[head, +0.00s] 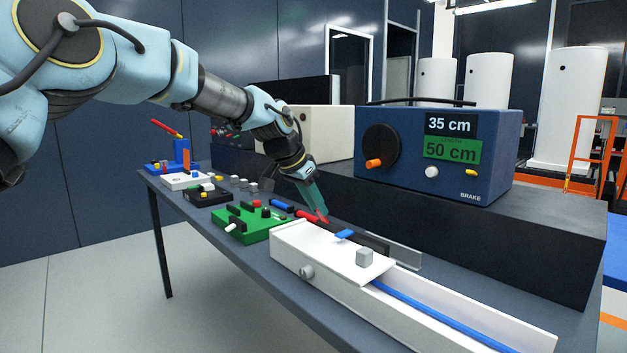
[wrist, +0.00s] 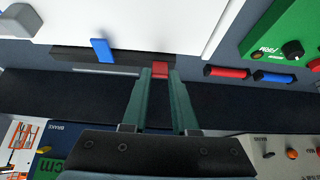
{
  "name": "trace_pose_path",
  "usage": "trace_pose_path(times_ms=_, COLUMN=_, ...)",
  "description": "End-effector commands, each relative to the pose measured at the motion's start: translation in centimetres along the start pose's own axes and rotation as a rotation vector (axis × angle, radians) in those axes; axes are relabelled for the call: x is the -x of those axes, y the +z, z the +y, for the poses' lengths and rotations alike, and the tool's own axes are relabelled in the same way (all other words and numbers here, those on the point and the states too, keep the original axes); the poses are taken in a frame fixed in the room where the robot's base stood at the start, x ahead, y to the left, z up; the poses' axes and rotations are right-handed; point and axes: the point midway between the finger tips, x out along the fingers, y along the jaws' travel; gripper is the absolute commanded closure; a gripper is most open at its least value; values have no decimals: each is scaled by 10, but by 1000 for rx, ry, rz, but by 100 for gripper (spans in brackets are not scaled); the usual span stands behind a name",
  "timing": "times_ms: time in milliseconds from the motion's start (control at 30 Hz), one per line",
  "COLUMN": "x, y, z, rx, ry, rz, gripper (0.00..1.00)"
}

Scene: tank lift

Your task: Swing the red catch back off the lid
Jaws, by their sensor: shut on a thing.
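The long white tank (head: 290,252) lies on the bench with its white lid (head: 318,247) over the left part. A grey knob (head: 364,258) stands on the lid. The red catch (wrist: 160,70) is at the tank's rear edge; its tip also shows in the head view (head: 322,218). My gripper (wrist: 160,76) is shut on the red catch, with one teal finger on each side. The fingers reach down from behind the tank in the head view. A blue tab (head: 344,234) lies at the same edge, apart from the catch. The fingers hide part of the catch.
A blue brake box (head: 440,150) reading 35 cm and 50 cm stands on a dark raised block behind the tank. A green board (head: 243,222) and red and blue cylinders (wrist: 273,77) lie beside the tank. The tank's right part is open, with a blue strip inside.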

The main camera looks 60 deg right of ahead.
Motion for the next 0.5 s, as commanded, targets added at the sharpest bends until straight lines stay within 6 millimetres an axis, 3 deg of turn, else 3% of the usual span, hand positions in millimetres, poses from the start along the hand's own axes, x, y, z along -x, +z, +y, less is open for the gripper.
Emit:
trace_pose_path(times_ms=33, x=8, y=-8, z=2, rx=-1, ry=3, rz=-27, gripper=100)
trace_pose_path(times_ms=500, x=3, y=-19, z=1, rx=-1, ry=2, rz=-260, gripper=100)
